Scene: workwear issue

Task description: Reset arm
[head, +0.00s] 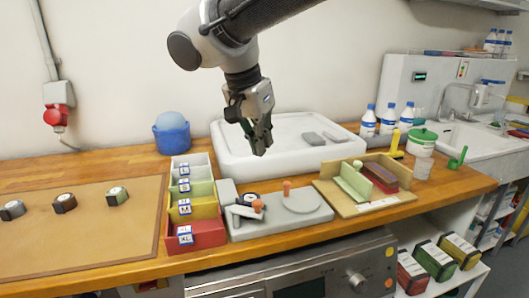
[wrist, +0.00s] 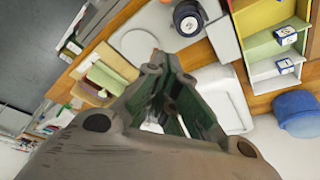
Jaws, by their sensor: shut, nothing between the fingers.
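My gripper (head: 259,138) hangs from my arm above the bench in the head view, in front of the white tray (head: 226,153). Its fingers point down and are shut with nothing between them. The wrist view also shows the closed fingers (wrist: 171,88), well above the bench top. No object touches them.
A coloured size-label bin (head: 196,235), a grey fixture with orange knobs (head: 325,214) and a wooden tray (head: 347,211) stand along the front. A blue tub (head: 172,138) and bottles (head: 369,120) stand behind.

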